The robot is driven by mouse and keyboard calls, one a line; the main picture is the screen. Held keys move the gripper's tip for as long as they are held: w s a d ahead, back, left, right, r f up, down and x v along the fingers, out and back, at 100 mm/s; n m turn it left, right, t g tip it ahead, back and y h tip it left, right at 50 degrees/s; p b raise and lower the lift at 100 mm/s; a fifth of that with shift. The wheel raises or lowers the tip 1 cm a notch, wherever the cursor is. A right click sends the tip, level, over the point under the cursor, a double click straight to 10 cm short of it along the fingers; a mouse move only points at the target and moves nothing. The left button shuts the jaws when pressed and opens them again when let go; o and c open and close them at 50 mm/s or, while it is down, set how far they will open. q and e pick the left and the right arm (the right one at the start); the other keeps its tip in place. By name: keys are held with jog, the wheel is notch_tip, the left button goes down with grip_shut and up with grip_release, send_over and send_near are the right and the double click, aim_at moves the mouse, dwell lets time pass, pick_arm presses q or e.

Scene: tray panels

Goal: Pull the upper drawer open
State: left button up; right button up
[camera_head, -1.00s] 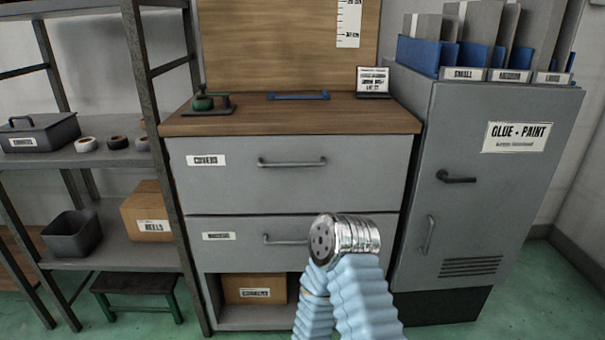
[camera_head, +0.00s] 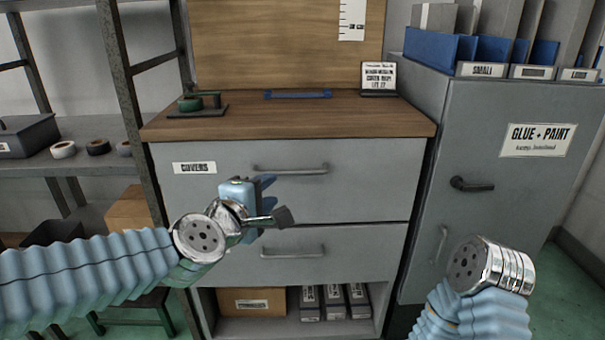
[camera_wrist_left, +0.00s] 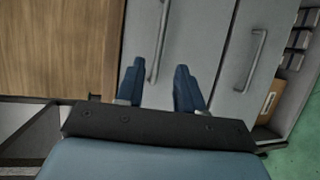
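The grey upper drawer (camera_head: 360,195), labelled COVERS, looks shut in the cabinet front. Its bar handle (camera_head: 290,169) runs level across its upper part. My left gripper (camera_head: 268,188) is at the drawer front, near the left end of this handle and slightly below it. In the left wrist view its two blue fingers (camera_wrist_left: 161,88) are apart, with nothing held. The handle also shows in the left wrist view (camera_wrist_left: 159,40), ahead and between the lines of the fingers. My right arm shows at the lower right; its gripper is not visible.
The lower drawer (camera_head: 215,250) has a similar handle and looks shut. An open bay below holds a cardboard box (camera_head: 252,301) and several grey boxes. A glue and paint cabinet (camera_head: 505,190) stands at the right, an open shelf rack (camera_head: 133,90) at the left.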

aim_at(291, 174)
pick_arm(q)
jog(key=p+x, duration=0.1)
jog(key=x, duration=1)
jog(key=shift+w+f, duration=0.15)
jog(key=shift+w, duration=0.25)
grip_shut()
